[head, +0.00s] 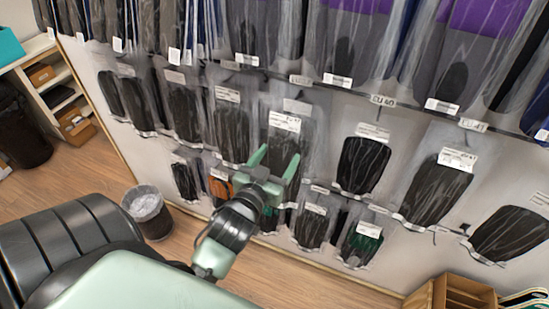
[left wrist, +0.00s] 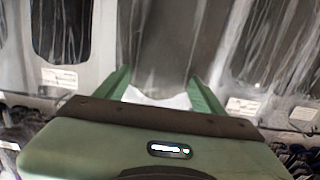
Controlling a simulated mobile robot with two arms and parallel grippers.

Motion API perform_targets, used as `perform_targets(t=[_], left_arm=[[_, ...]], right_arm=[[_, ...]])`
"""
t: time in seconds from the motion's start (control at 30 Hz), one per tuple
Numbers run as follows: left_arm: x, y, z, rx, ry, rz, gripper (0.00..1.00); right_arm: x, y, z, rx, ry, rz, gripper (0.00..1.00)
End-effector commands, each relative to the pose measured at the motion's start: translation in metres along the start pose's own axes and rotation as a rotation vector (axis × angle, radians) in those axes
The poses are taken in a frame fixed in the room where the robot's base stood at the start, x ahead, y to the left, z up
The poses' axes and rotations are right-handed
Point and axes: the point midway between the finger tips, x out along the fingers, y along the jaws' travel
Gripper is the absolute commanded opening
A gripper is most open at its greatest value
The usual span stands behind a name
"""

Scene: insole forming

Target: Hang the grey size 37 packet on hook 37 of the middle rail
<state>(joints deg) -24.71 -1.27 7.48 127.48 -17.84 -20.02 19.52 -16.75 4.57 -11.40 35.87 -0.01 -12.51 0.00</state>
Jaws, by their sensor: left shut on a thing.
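My left gripper (head: 277,156) is in front of the wall display, its two green fingers around a clear packet with a dark grey insole (head: 284,138) and a white label at its top. The fingers also show in the left wrist view (left wrist: 160,78), with the grey packet (left wrist: 165,45) between them and its pale lower edge near the palm. The packet hangs upright among others; its size print is too small to read. A rail (head: 345,90) with size tags runs above it. Hook 37 cannot be made out, nor whether the packet touches a hook. My right gripper is not in view.
Packets with purple tops (head: 490,18) hang above the tagged rail, and more dark packets (head: 363,165) hang closely on both sides. A lower row (head: 312,225) hangs beneath. A waste bin (head: 148,212) stands on the floor, a wooden box (head: 455,293) at lower right.

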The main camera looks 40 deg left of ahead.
Motion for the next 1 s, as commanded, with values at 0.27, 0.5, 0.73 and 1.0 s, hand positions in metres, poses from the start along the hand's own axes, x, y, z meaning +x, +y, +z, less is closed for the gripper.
perform_targets(t=[0.27,0.5,0.73,1.0], left_arm=[[0.018,0.0,0.0,0.0,0.002,0.001,0.04],[0.032,0.0,-0.001,-0.001,0.002,0.001,0.04],[0.046,0.001,-0.001,0.0,0.002,0.001,0.04],[0.058,0.0,0.003,-0.002,0.002,0.0,0.04]], right_arm=[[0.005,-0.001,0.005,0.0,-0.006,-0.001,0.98],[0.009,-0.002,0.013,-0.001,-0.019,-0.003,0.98],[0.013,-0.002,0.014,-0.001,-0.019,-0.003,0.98],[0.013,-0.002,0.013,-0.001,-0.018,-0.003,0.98]])
